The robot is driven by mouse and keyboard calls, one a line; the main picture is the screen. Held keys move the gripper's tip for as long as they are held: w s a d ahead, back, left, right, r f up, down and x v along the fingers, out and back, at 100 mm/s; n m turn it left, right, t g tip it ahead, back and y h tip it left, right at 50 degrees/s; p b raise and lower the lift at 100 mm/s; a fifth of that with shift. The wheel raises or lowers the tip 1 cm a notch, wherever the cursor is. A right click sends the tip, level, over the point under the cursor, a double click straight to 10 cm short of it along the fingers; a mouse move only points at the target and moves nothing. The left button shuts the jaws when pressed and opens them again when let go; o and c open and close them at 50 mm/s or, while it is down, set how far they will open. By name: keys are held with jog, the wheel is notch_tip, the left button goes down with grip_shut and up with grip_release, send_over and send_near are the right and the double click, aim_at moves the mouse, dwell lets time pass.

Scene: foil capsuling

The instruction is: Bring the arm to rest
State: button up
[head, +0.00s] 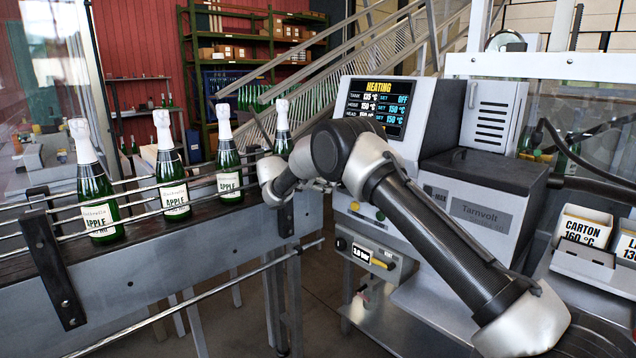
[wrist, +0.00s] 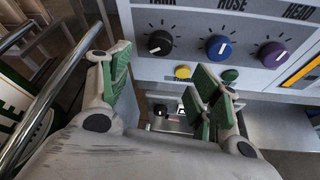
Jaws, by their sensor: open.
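My gripper (wrist: 163,85) is open in the wrist view, with green pads on its two fingers and nothing between them. The gripper's fingers are mostly hidden there behind my arm. The machine's screen (head: 378,105) reads HEATING, with the tank at 135 °C and its set field OFF.
Several green bottles (head: 172,180) with white foil tops stand on the conveyor (head: 150,262), close to my wrist. Metal guide rails (wrist: 62,85) run left of the gripper. Carton boxes (head: 585,228) sit at right. A pressure unit (head: 366,255) reading 3.0 bar is below the machine's panel.

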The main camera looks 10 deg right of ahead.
jog(key=s+d+f+m+g, duration=0.35)
jog(key=s+f, duration=0.25)
jog(key=f, duration=0.2)
jog(key=s+d+m+g+y, duration=0.2)
jog(key=s+d+m, duration=0.15)
jog(key=s, duration=0.35)
jog(key=s+d+r+m+y, duration=0.2)
jog(key=s+d+r+m, duration=0.3)
jog(key=s, duration=1.1)
jog(key=s+d+r+m+y, duration=0.3)
jog(key=s+r, duration=0.6)
jog(key=s, duration=0.7)
jog(key=s+d+r+m+y, duration=0.3)
jog(key=s+d+r+m, duration=0.4)
jog(key=s, duration=1)
jog(key=shift+d+m+t, duration=0.35)
jog(key=shift+d+m, duration=0.25)
jog(key=shift+d, duration=0.1)
